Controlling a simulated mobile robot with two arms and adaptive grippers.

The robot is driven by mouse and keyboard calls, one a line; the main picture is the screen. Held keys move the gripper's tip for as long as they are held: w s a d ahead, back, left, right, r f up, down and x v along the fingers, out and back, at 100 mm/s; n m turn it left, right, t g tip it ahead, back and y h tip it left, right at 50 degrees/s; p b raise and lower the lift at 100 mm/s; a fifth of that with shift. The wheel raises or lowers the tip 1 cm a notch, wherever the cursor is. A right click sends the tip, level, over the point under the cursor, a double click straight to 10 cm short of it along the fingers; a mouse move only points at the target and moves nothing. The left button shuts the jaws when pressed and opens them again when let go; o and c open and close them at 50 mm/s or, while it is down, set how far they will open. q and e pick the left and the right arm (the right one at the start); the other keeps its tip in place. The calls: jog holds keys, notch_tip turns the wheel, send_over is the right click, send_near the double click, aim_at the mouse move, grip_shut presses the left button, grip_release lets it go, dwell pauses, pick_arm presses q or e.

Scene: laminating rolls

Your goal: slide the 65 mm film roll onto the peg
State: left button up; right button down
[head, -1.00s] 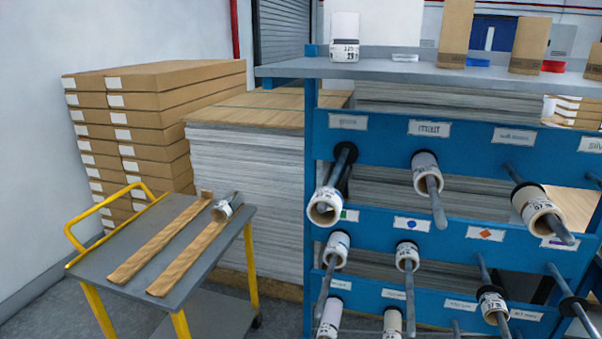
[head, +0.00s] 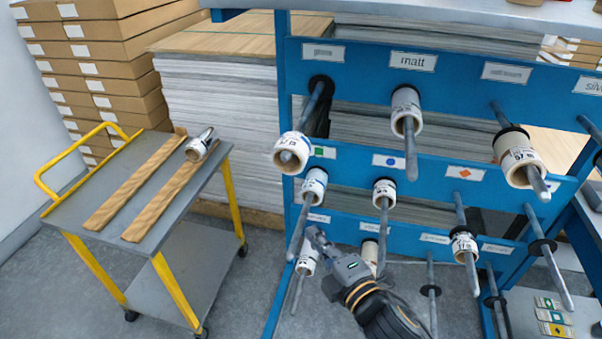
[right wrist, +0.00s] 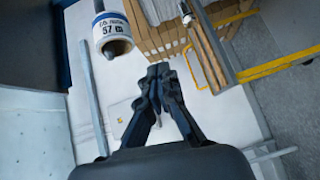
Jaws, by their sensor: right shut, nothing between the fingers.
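Several white film rolls hang on the pegs of a blue rack (head: 440,150). One roll (head: 290,153) is on the upper left peg, one (head: 406,108) on the peg under "matt", and one (head: 518,158) on the upper right. Another roll (head: 198,150) lies on the cart by the wooden strips. I cannot read which one is 65 mm. My right gripper (head: 317,238) is shut and empty in front of the rack's lower left pegs. In the right wrist view its fingers (right wrist: 159,75) are together, apart from a roll marked 57 (right wrist: 112,36). My left gripper is not in view.
The grey cart (head: 100,235) with yellow frame stands at the left with two wooden strips on top. Stacked cartons (head: 110,45) and a sheet stack (head: 215,125) stand behind. Bare pegs jut out low on the right. Floor between cart and rack is clear.

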notch_tip(320, 180, up, 4)
jog(key=s+n+y, duration=0.1)
jog(key=w+d+p+x, duration=0.1)
jog(key=p+x, duration=0.3)
jog(key=x, duration=0.9)
jog(key=shift+d+r, duration=0.3)
jog(key=shift+d, duration=0.2)
